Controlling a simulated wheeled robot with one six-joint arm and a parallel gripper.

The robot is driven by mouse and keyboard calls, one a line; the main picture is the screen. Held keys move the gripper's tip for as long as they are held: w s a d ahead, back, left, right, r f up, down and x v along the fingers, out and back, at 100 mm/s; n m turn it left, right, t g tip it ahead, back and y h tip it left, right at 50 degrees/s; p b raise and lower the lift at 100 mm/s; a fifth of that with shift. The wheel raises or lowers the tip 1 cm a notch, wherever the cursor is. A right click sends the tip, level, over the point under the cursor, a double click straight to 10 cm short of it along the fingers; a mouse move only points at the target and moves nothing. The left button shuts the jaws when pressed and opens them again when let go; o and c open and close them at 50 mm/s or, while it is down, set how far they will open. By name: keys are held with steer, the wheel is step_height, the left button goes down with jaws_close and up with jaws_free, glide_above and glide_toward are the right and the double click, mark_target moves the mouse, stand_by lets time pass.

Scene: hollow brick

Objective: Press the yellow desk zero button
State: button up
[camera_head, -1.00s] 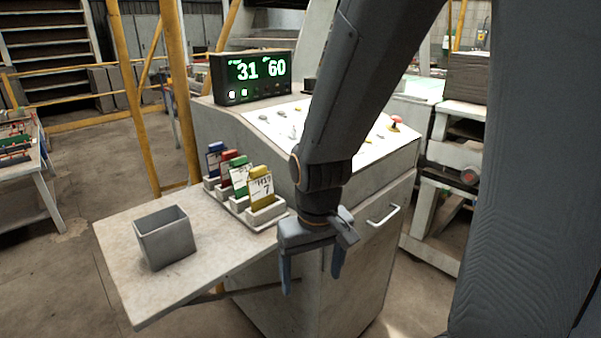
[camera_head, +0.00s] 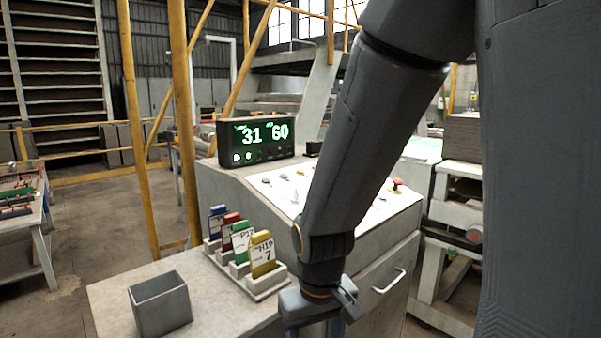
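The grey control desk (camera_head: 232,184) has a sloped white panel (camera_head: 262,172) with several small knobs and buttons. A small yellowish button (camera_head: 284,177) shows on the panel left of my arm; its label is too small to read. My arm crosses in front of the panel and hides its middle. My gripper (camera_head: 320,329) points down in front of the desk, low and apart from the panel. Its fingers stand apart with nothing seen between them; their tips are cut off by the bottom edge.
A display (camera_head: 256,139) reading 31 and 60 stands on the desk. A red mushroom button (camera_head: 397,184) is at the panel's right. A side shelf (camera_head: 112,300) bears a grey bin (camera_head: 160,303) and a rack of colored cards (camera_head: 262,254). A drawer handle (camera_head: 388,281) sticks out in front.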

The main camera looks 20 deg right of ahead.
jaws_close()
stand_by(1.4)
